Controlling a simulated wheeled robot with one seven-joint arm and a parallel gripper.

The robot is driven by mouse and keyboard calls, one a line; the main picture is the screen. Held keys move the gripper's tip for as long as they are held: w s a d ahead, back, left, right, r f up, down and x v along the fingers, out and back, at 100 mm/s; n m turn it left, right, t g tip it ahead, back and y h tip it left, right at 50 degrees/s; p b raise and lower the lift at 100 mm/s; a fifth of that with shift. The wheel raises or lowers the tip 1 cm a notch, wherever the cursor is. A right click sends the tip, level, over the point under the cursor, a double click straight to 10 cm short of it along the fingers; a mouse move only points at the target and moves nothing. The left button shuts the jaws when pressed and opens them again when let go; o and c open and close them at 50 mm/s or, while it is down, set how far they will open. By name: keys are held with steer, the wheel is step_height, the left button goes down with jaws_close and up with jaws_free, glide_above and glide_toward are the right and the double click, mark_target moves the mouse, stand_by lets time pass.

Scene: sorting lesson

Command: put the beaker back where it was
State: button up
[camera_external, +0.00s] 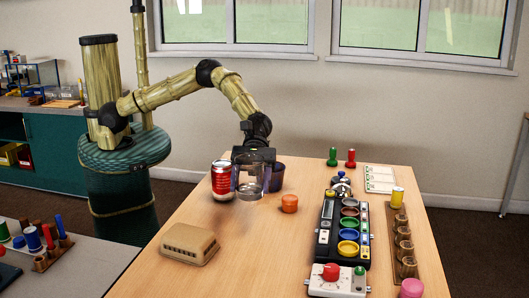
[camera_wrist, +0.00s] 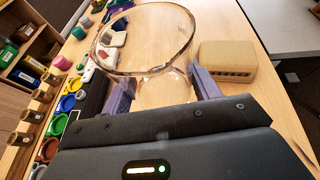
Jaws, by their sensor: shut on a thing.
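The beaker (camera_external: 250,180) is clear glass and stands roughly upright between the fingers of my gripper (camera_external: 252,168), just right of the red can. My gripper is shut on it. In the wrist view the beaker's wide rim (camera_wrist: 146,72) opens toward the camera, and the purple fingers (camera_wrist: 160,88) sit on either side of its body. I cannot tell whether its base touches the table. The wooden table (camera_external: 190,215) lies beneath it.
A red can (camera_external: 221,181) is close left of the beaker. An orange piece (camera_external: 289,203), a tan box (camera_external: 189,243) and a control panel (camera_external: 325,240) stand around. The table between box and panel is clear.

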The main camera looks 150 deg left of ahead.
steer(key=b, duration=0.1)
glide_above(252, 227)
steer(key=shift+w+d+f, duration=0.15)
steer(key=shift+f, duration=1.4)
steer(key=shift+w+d+f, duration=0.1)
steer(key=shift+f, duration=1.45)
steer(key=shift+f+b, duration=0.3)
steer(key=shift+f, duration=1.6)
steer(key=o, duration=1.1)
steer(key=shift+f, duration=0.1)
steer(key=shift+s+a+r, duration=0.15)
steer(key=shift+s+r, duration=0.05)
steer(key=p+v, duration=0.1)
steer(key=v, duration=0.6)
